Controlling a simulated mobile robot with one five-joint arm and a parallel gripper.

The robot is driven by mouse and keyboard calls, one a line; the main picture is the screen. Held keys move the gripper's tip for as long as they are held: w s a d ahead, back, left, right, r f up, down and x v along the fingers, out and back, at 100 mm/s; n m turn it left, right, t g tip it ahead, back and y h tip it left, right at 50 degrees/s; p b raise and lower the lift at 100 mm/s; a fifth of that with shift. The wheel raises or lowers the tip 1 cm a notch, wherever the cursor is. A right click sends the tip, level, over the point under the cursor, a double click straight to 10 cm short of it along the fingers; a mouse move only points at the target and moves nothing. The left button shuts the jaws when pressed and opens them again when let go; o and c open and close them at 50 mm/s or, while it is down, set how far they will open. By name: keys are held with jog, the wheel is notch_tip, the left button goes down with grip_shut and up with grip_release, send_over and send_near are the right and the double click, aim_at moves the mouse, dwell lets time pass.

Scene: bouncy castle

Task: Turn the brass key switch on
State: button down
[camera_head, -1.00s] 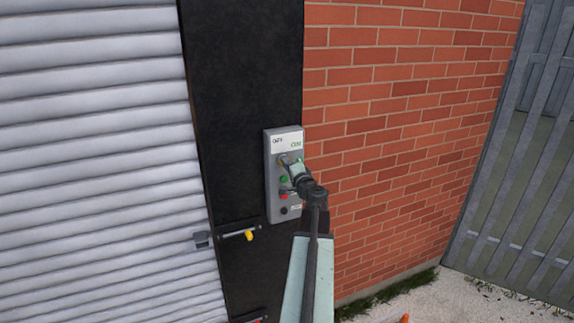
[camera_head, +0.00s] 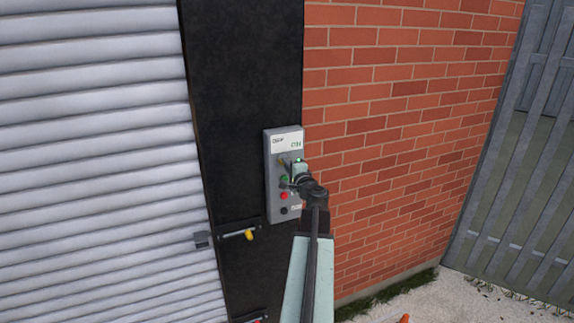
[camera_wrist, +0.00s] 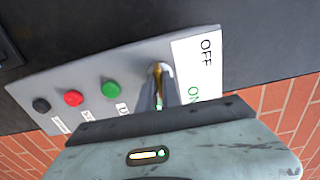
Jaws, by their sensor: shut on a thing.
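The brass key switch (camera_wrist: 157,72) sits near the label end of a grey control box. In the wrist view the fingers of my gripper (camera_wrist: 158,90) are shut on it and hide most of it. The label beside it reads OFF and, partly hidden, ON. In the head view the grey control box (camera_head: 270,180) is mounted on a black panel, and my gripper (camera_head: 291,168) reaches its upper part from the right. The key's exact angle is hard to tell.
The box also carries a green button (camera_wrist: 110,89), a red button (camera_wrist: 74,98) and a black button (camera_wrist: 41,105). A ribbed shutter (camera_head: 95,160) is at left, with a yellow-handled latch (camera_head: 249,235) below the box. A brick wall (camera_head: 400,120) is at right.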

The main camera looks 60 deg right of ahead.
jog(key=c, duration=1.5)
grip_release()
jog(key=shift+c, duration=0.2)
jog(key=v, duration=0.8)
